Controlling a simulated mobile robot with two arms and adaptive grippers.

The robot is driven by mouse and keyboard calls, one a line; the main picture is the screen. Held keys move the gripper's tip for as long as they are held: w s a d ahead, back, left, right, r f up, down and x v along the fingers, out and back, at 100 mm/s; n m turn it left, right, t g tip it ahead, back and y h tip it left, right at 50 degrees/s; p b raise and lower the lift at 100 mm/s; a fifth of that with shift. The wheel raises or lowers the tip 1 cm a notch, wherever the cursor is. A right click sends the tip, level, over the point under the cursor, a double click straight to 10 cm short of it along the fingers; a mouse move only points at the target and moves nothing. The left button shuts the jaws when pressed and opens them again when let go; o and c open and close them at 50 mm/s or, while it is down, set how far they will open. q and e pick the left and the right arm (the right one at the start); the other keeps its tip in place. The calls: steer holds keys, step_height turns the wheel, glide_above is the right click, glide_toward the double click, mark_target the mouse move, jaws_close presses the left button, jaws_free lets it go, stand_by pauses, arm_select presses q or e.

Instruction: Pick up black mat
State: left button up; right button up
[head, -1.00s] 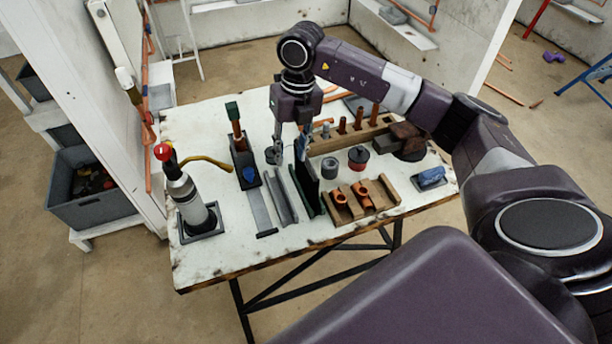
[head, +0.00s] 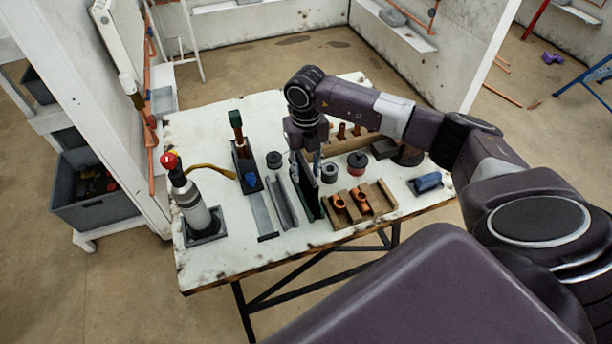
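The black mat (head: 307,194) looks like a dark, thin sheet standing on edge on the white table, between a grey channel and the grey and red round items. My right gripper (head: 306,158) points down right at the mat's far upper end. Its fingertips are small and partly hidden there, so I cannot tell whether they are open around the mat or shut on it. The mat still stands upright at table level. My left gripper is not in view.
On the white table (head: 215,280), a grey channel (head: 282,203) and flat strip (head: 261,215) lie left of the mat. A wooden tray (head: 340,220) with copper fittings is close on its right. A torch bottle (head: 190,205) stands at the left. A blue-topped item (head: 428,182) lies right.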

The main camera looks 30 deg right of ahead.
steer(key=shift+c, duration=0.7)
jaws_close()
steer(key=shift+r, duration=0.15)
